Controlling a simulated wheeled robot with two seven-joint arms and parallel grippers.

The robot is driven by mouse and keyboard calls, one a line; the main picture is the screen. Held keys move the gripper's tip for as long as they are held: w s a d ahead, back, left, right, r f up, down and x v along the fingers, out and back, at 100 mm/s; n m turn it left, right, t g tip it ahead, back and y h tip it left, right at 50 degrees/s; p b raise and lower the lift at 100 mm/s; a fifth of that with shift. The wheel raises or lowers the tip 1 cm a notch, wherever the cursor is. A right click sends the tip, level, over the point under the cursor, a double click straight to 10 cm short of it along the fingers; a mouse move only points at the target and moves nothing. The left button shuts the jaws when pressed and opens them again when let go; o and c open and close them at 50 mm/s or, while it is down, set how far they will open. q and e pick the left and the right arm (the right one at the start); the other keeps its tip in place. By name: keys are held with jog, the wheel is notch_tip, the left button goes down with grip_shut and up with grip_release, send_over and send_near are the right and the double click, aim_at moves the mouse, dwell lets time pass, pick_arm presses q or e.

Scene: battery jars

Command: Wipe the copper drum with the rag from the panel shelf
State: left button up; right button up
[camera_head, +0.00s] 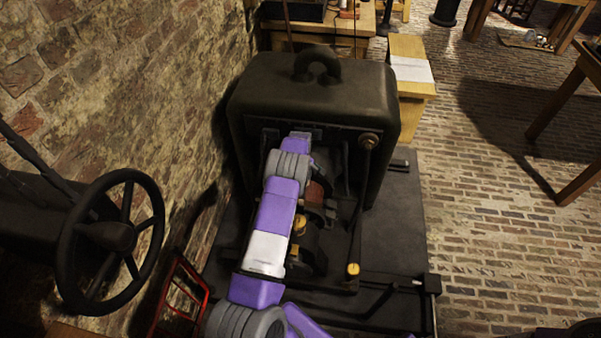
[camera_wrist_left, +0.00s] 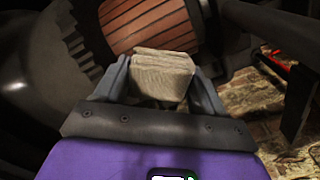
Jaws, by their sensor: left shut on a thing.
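The copper drum (camera_wrist_left: 145,22) shows at the top of the left wrist view as a reddish-brown ribbed cylinder beside a dark toothed ring. In the head view a small part of the drum (camera_head: 316,193) shows just right of my left arm. My left gripper (camera_wrist_left: 162,76) is shut on the rag (camera_wrist_left: 165,68), a folded beige cloth block. The rag's far edge overlaps the drum's lower edge in the wrist view; I cannot tell whether they touch. In the head view my arm hides the fingers and the rag. My right gripper is in neither view.
A dark machine housing (camera_head: 310,90) with a top handle stands behind the drum. A black handwheel (camera_head: 110,240) and a red frame (camera_head: 178,298) are at left by the brick wall. A yellow wooden stand (camera_head: 409,75) is behind right. The brick floor (camera_head: 500,230) at right is open.

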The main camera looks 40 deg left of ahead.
pick_arm(q)
jog(key=shift+r+p, duration=1.15)
jog(key=shift+r, duration=1.35)
